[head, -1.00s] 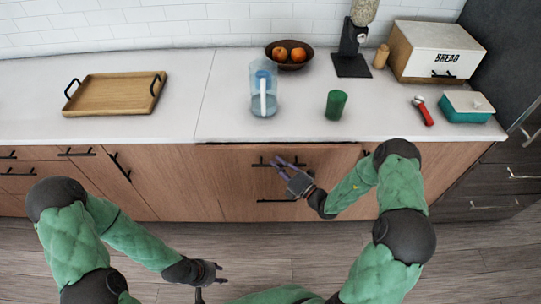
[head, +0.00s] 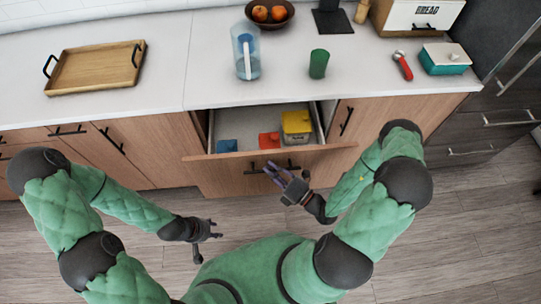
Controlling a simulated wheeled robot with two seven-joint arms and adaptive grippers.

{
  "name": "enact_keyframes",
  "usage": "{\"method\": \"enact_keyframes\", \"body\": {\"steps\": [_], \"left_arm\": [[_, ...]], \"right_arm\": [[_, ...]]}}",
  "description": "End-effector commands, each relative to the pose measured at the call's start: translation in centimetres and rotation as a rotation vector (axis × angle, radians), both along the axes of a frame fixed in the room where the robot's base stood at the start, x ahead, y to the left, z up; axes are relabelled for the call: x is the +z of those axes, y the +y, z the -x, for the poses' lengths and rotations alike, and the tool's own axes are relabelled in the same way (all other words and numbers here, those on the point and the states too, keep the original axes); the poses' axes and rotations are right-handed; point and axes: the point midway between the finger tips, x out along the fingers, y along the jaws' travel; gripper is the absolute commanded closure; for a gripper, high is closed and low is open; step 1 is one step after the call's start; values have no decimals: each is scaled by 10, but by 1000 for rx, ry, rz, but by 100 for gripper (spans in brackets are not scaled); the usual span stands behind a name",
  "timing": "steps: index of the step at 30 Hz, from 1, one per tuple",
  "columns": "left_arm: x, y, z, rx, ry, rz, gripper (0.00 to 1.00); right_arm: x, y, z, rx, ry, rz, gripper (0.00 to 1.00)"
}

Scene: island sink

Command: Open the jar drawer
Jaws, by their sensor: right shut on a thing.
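The jar drawer (head: 225,172) stands pulled out from the wooden cabinet under the counter, its inside showing. The fingers hide part of the handle (head: 292,166). My left gripper (head: 208,240) hangs low over the floor at the left, away from the drawer; its finger spacing is hard to make out.
On the counter stand a wooden tray (head: 95,68), a clear pitcher (head: 245,52), a green cup (head: 318,64), a fruit bowl (head: 270,12), a red-handled tool (head: 403,66) and a teal box (head: 445,60). The floor (head: 480,230) at the right is clear.

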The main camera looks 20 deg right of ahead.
Motion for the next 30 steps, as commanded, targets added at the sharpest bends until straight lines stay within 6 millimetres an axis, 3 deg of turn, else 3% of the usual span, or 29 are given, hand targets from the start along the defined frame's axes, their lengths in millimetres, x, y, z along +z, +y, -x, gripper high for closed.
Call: {"method": "enact_keyframes", "body": {"steps": [9, 25, 26, 27, 30], "left_arm": [[3, 0, 0, 0, 0, 0, 60], [4, 0, 0, 0, 0, 0, 60], [4, 0, 0, 0, 0, 0, 60], [4, 0, 0, 0, 0, 0, 60], [4, 0, 0, 0, 0, 0, 60]], "right_arm": [[-1, 7, 28, -4, 0, 4, 100], [-1, 8, 34, -4, 0, 6, 100], [-1, 8, 34, -4, 0, 6, 79], [-1, 8, 34, -4, 0, 6, 70], [-1, 8, 34, -3, 0, 5, 70]]}}
